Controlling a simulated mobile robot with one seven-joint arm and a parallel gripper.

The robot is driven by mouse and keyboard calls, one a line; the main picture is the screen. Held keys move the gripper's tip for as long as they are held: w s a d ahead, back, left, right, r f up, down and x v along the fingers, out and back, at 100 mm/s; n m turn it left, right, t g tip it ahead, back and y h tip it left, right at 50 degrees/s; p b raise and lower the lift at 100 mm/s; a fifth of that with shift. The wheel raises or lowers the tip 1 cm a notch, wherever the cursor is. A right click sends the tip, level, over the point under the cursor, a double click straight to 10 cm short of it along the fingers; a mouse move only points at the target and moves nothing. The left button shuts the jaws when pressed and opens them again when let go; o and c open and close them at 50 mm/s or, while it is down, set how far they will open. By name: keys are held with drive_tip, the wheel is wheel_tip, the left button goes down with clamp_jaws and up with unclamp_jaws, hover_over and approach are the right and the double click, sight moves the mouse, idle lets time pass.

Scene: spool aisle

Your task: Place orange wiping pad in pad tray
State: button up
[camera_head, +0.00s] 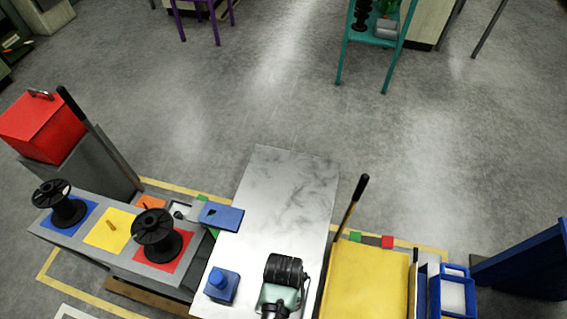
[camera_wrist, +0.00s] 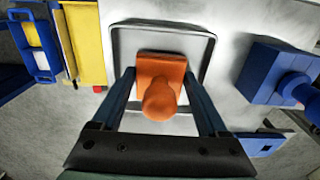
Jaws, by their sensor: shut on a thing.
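The orange wiping pad (camera_wrist: 161,68), a flat block with a round knob, is between the fingers of my gripper (camera_wrist: 160,76) in the wrist view. My gripper is shut on it. The pad tray (camera_wrist: 207,58), a shallow tray with a raised grey rim, lies around and below the pad in that view. The pad appears within the rim; I cannot tell whether it touches the tray floor. In the head view my arm covers the pad and tray on the white marbled table (camera_head: 290,185).
A blue knobbed block (camera_head: 221,285) stands left of my arm, also in the wrist view (camera_wrist: 275,73). A blue plate (camera_head: 221,216) overhangs the left table edge. Black spools (camera_head: 158,235) stand on the left bench. A yellow block (camera_head: 368,278) and blue bin (camera_head: 452,292) stand right.

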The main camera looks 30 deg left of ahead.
drive_tip(key=shift+f, duration=0.15)
drive_tip(key=o, duration=1.2)
wheel_tip(320, 180, up, 12)
drive_tip(key=shift+r, duration=0.2)
drive_tip(key=shift+w, duration=0.1)
